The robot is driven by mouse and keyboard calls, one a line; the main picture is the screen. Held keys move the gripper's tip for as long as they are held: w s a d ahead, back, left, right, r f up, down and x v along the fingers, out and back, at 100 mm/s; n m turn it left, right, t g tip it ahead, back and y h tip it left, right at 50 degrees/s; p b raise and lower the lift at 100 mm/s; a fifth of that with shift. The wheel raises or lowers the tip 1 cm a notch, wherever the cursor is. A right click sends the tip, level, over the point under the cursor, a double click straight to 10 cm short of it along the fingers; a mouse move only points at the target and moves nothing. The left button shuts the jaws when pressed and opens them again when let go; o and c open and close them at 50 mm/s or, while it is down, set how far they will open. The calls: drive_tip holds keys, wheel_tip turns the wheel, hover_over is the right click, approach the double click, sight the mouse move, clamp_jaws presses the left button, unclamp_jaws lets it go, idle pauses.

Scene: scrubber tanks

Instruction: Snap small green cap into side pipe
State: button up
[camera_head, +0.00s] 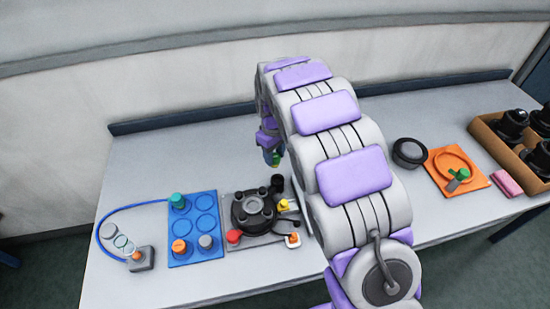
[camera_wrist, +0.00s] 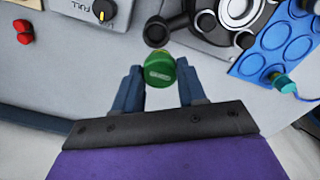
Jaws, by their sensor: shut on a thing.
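My gripper (camera_wrist: 160,84) is shut on the small green cap (camera_wrist: 160,69), which sits between its two blue fingers in the wrist view. In the head view the cap shows as a small green spot (camera_head: 276,158) at the arm's end, partly hidden by my arm. The black round tank fitting (camera_head: 253,207) stands on a grey base plate. A short black pipe stub (camera_head: 277,183) rises at its back right, probably the side pipe. In the wrist view this stub (camera_wrist: 156,32) lies just beyond the cap; whether they touch I cannot tell.
A blue tray (camera_head: 193,247) with teal, orange and grey caps is left of the fitting. A blue hose (camera_head: 125,211) lies further left. On the right are a black round lid (camera_head: 409,152), an orange mat (camera_head: 441,172) and a cardboard box (camera_head: 487,135). The table's back left is clear.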

sight(274, 167)
drive_tip(key=shift+a+f, duration=0.2)
drive_tip(key=shift+f, duration=0.15)
drive_tip(key=shift+d+f+b, duration=0.2)
drive_tip(key=shift+f+b, duration=0.65)
drive_tip(key=shift+f, duration=1.8)
drive_tip(key=shift+d, duration=0.9)
drive_tip(key=shift+a+f, duration=0.1)
drive_tip(key=shift+a, duration=0.95)
drive_tip(key=shift+d, duration=0.5)
drive_tip(key=shift+a, duration=0.15)
